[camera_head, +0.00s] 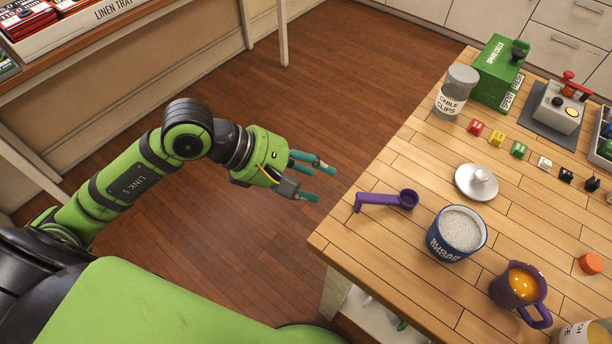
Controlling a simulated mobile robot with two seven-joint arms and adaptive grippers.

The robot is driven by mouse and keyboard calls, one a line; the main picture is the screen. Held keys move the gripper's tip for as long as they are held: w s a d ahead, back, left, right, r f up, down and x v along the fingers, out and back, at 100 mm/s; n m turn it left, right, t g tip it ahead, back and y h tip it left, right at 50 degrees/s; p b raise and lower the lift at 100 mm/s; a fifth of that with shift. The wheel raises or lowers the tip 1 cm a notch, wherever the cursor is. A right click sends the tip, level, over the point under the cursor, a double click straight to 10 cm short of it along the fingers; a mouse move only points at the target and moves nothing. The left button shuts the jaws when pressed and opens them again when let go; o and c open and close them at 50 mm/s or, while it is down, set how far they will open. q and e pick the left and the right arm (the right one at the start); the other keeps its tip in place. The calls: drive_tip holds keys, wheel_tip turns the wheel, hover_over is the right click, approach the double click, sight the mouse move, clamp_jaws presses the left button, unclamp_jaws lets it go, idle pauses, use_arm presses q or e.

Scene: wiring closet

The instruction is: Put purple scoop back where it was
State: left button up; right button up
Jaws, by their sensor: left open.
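The purple scoop (388,201) lies on the wooden table (400,245) near its left edge, its bowl to the right and its handle pointing left. My left gripper (326,182) is open and empty, over the floor just left of the table and apart from the scoop. A blue jar (455,240) filled with white granules stands open to the right of the scoop. A white lid with a knob (477,182) lies on the table behind the jar. My right gripper is out of view.
A purple mug (516,288) with orange liquid stands at the front right, near an orange cap (591,263). A cable clips jar (456,92), a green box (499,72) and a row of small colored blocks (497,138) stand farther back. A shelf with a linen tray (95,20) is at upper left.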

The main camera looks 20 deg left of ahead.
use_arm(q)
drive_tip(key=shift+s+a+r, duration=0.25)
drive_tip(key=shift+a+r, duration=0.1)
drive_tip(key=shift+r, duration=0.05)
